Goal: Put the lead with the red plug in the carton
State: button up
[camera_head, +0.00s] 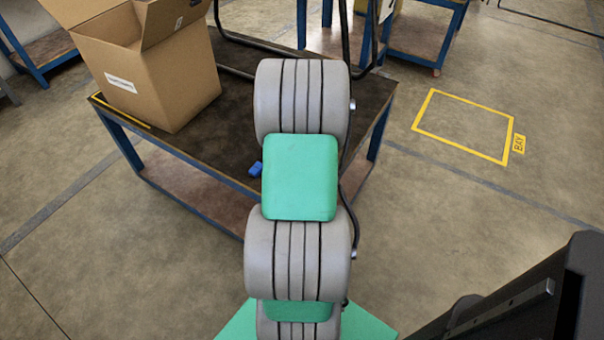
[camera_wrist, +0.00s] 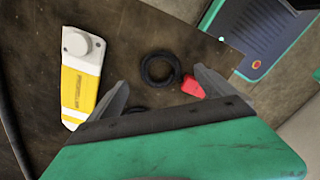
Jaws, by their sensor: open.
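The lead is a black coil (camera_wrist: 147,70) with a red plug (camera_wrist: 193,88), lying on the dark table top in the wrist view. My gripper (camera_wrist: 160,80) is open and empty above it. The coil shows between the two fingers, and the red plug is close beside the right finger. A short dark piece of cable also shows nearer the palm. The open cardboard carton (camera_head: 180,82) stands at the left of the table in the head view, with flaps up and a white label. In that view my arm hides the lead and my gripper.
The table (camera_head: 215,134) has a dark top and blue legs. A yellow and white device (camera_wrist: 82,80) lies left of the coil in the wrist view. A small blue object (camera_head: 255,169) shows at the table's front edge. A yellow floor square (camera_head: 427,106) is at right.

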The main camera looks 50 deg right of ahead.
notch_tip(320, 180, down, 4)
jog(key=shift+w+r, duration=0.1)
jog(key=shift+w, duration=0.05)
jog(key=shift+r, duration=0.1)
jog(key=c, duration=1.7)
